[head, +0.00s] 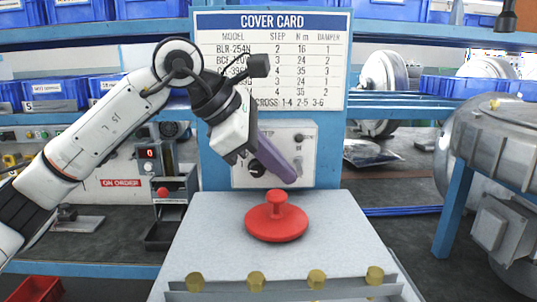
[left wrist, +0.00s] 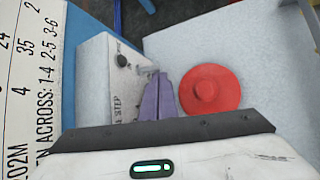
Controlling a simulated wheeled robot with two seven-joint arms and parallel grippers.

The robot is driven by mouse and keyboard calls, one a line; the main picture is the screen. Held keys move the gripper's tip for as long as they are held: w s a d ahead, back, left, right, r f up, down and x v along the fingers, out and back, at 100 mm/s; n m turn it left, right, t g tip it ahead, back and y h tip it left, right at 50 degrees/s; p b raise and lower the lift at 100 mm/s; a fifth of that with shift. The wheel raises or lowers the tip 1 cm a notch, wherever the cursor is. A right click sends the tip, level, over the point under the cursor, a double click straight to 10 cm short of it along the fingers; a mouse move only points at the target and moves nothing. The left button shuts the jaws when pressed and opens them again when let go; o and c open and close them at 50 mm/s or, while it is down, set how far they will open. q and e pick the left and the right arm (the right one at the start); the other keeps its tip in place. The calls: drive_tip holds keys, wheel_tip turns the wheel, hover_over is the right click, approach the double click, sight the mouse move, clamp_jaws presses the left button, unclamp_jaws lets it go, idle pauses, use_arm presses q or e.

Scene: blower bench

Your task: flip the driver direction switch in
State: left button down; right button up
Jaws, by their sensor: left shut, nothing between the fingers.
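The driver panel (head: 307,178) is a pale box on the blue upright behind the bench plate. It bears a dark round knob (head: 257,168), a smaller dark knob at its upper right and a small light lever-like part (head: 298,162) on its right side, likely the direction switch. Its setting is too small to tell. My left gripper (head: 287,178) has purple fingers, shut and empty, angled down in front of the panel's lower right. In the left wrist view the fingers (left wrist: 160,98) are beside the panel box (left wrist: 92,85); contact cannot be told. My right gripper is not in view.
A red knobbed disc (head: 276,224) sits on the grey plate (head: 215,245) just below the gripper. Several brass bolts (head: 256,281) line a front rail. The cover card (head: 270,60) hangs above the panel. A large metal blower (head: 500,140) stands at right.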

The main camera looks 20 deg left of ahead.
use_arm(q)
drive_tip(key=shift+w+d+f, duration=0.15)
drive_tip(key=shift+f, duration=0.1)
drive_tip(key=shift+r+p, duration=0.2)
drive_tip(key=shift+p, duration=0.25)
drive_tip(key=shift+g, duration=0.3)
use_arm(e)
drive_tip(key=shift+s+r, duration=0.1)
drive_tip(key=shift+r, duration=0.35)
use_arm(q)
drive_tip(key=shift+p, duration=0.45)
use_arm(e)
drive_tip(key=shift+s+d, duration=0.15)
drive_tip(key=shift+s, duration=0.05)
